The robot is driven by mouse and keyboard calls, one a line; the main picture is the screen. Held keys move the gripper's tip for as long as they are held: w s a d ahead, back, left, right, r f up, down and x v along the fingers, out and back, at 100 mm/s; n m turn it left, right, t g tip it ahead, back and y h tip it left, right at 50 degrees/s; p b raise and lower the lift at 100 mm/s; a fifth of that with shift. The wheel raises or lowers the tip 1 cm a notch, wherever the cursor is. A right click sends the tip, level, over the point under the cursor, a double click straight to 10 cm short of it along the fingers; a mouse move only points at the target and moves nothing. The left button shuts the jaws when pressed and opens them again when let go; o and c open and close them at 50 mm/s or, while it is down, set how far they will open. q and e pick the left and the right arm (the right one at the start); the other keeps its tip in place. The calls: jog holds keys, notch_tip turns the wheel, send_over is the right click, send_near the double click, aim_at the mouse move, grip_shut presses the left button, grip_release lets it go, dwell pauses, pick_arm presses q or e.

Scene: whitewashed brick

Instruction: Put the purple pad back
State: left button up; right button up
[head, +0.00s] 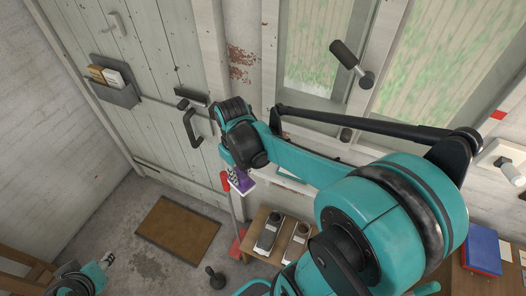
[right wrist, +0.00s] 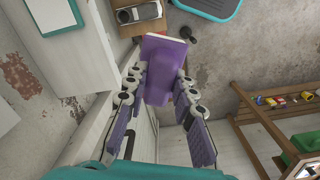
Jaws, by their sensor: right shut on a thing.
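The purple pad (right wrist: 170,62) is a flat block with a pale edge at its far end. In the right wrist view it stands between the two fingers of my right gripper (right wrist: 161,80), which is shut on it. In the head view the purple pad (head: 243,181) shows small just below my right gripper (head: 236,174), in front of the door's right edge and above the floor. My right arm hides part of that area. My left gripper (head: 107,261) is at the lower left, small and partly cut off; its opening is unclear.
The pale plank door (head: 160,60) has a black handle (head: 191,128) and a grey pocket (head: 118,94) holding small boxes. A brown doormat (head: 178,231) lies below. A small wooden table (head: 258,222) carries two grey devices. A wooden shelf (right wrist: 262,112) stands right in the wrist view.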

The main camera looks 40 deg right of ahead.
jog(key=w+d+f, duration=0.1)
jog(key=w+d, duration=0.1)
jog(key=d, duration=0.3)
jog(key=w+d+f+b, duration=0.1)
jog(key=w+d, duration=0.2)
jog(key=d, duration=0.1)
jog(key=w+d+f+b, duration=0.1)
jog(key=w+d+f, duration=0.1)
jog(key=d, duration=0.3)
jog(key=shift+w+d, duration=0.3)
jog(key=shift+w, duration=0.05)
jog(key=f, duration=0.1)
jog(key=f+b, duration=0.1)
jog(key=f, duration=0.1)
jog(key=shift+w+d+f, duration=0.1)
jog(key=shift+d, duration=0.1)
grip_shut()
jog(key=o, duration=1)
grip_release()
